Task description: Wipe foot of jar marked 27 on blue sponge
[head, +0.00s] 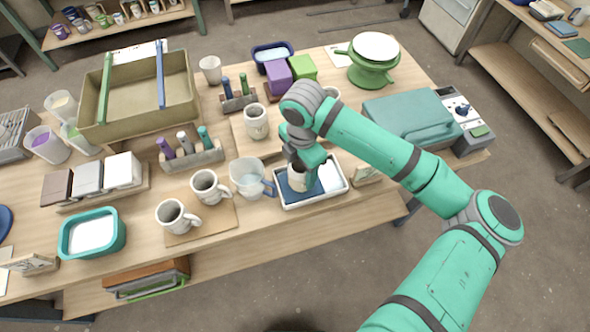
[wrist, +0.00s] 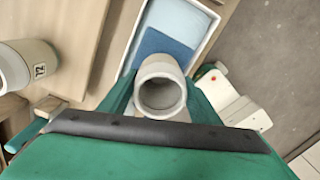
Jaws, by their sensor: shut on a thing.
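My gripper (head: 306,160) is shut on a pale grey jar (head: 300,177). It holds the jar upright over the white tray (head: 342,190) with the blue sponge (head: 318,191). In the wrist view the jar (wrist: 160,88) shows its open, empty mouth, with the blue sponge (wrist: 163,52) just beyond it. I cannot tell whether its foot touches the sponge, and its number is hidden. Another jar (head: 256,121) stands on a wooden board behind; in the wrist view this jar (wrist: 25,68) seems to bear a two-digit mark, hard to read.
A glass jug (head: 247,177) with a blue handle stands close left of the tray, beside two mugs (head: 209,187) on a board. Behind are a tool block (head: 240,102) and purple block (head: 279,78). A teal case (head: 408,112) stands right. The table's front edge is near.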

